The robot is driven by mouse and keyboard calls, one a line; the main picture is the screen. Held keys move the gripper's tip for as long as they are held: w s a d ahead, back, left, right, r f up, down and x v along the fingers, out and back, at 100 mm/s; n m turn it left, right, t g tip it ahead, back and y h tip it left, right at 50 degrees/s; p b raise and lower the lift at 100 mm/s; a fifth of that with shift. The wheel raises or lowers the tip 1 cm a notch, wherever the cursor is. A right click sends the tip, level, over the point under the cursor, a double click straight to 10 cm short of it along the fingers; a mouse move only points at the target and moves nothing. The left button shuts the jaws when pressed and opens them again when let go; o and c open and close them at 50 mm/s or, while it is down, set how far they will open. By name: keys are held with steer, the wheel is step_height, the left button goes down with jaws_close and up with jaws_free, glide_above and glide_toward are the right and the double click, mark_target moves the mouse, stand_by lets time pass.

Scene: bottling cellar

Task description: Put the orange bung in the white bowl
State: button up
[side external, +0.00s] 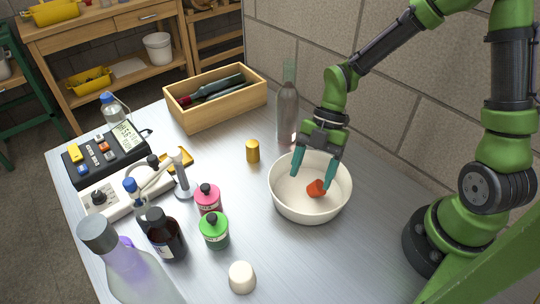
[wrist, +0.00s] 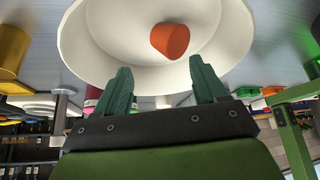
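The orange bung (side external: 316,188) lies inside the white bowl (side external: 284,201), toward its right part in the side view. In the wrist view the bung (wrist: 170,41) rests against the inner surface of the white bowl (wrist: 75,50). My gripper (side external: 316,176) is over the bowl with its teal fingers spread wide. In the wrist view the gripper (wrist: 160,88) shows an empty gap between its fingers, and the bung lies beyond the fingertips, apart from them. The bung's lower side is hidden.
A yellow cork-like cylinder (side external: 252,151) stands left of the bowl, and a tall clear bottle (side external: 287,110) stands behind it. A wooden crate (side external: 205,117) with bottles is at the back. Pink (side external: 208,199) and green (side external: 214,231) bottles and a white stopper (side external: 242,278) stand front left.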

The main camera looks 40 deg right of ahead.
stand_by(0.5)
step_height(320, 180, up, 7)
stand_by(0.4)
steer(key=s+d+r+m+t+h, duration=0.1)
steer(key=d+m+t+h, duration=0.15)
steer(key=m, duration=0.65)
steer(key=s+d+r+m+t+h, duration=0.15)
steer(key=d+m, duration=0.25)
steer(key=m, duration=0.6)
steer(key=s+r+m+t, duration=0.3)
steer(key=r+m+t, duration=0.2)
steer(key=r+m, duration=0.2)
steer(key=shift+d+r, duration=0.2)
steer(key=shift+r, duration=1.2)
